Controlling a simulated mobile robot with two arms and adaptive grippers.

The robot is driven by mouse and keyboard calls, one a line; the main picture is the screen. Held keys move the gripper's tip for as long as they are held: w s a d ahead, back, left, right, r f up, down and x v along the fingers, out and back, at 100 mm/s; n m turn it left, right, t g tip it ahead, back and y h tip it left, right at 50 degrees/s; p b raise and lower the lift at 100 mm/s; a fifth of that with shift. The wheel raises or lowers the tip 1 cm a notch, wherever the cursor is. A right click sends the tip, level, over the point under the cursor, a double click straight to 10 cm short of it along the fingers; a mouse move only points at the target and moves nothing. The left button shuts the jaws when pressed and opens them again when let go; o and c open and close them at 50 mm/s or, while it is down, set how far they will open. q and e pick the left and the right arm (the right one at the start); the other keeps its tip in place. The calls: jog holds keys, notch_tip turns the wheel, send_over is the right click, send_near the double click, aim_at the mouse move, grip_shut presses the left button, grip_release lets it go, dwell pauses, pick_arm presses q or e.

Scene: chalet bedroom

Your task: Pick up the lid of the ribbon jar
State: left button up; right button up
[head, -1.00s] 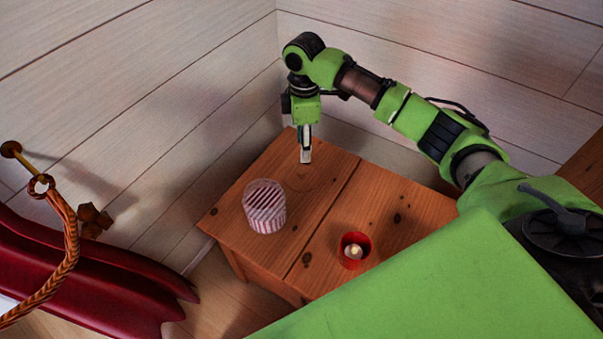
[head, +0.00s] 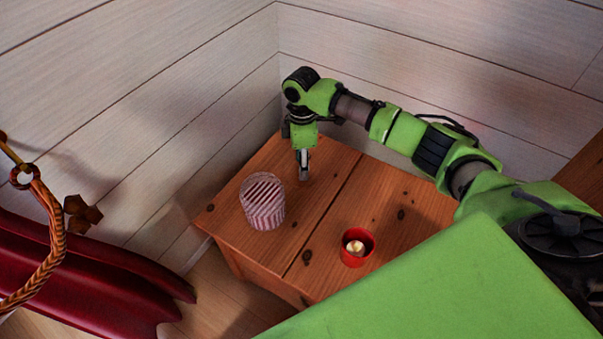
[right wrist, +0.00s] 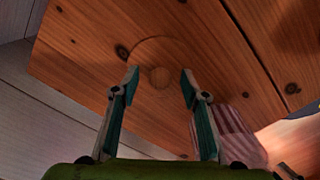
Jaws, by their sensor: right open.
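The ribbon jar (head: 264,207), with pink and white stripes, stands upright on the wooden table without a cover on top. In the right wrist view it shows at the lower right (right wrist: 232,138), beside my right finger. A round wooden lid with a small knob (right wrist: 160,77) lies flat on the table, its colour close to the wood. My right gripper (right wrist: 160,80) is open, its two fingers on either side of the knob as seen from the wrist. In the head view my right gripper (head: 303,176) points down behind the jar. I cannot tell its exact height above the lid. My left gripper is not in view.
The wooden table (head: 345,205) stands in a corner of pale plank walls. A red candle holder (head: 356,248) stands near its front edge. A dark red piece (head: 90,280) and a braided rope (head: 45,235) are at the left. The table's right part is mostly clear.

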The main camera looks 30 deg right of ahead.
jog(key=shift+r, duration=0.1)
grip_shut()
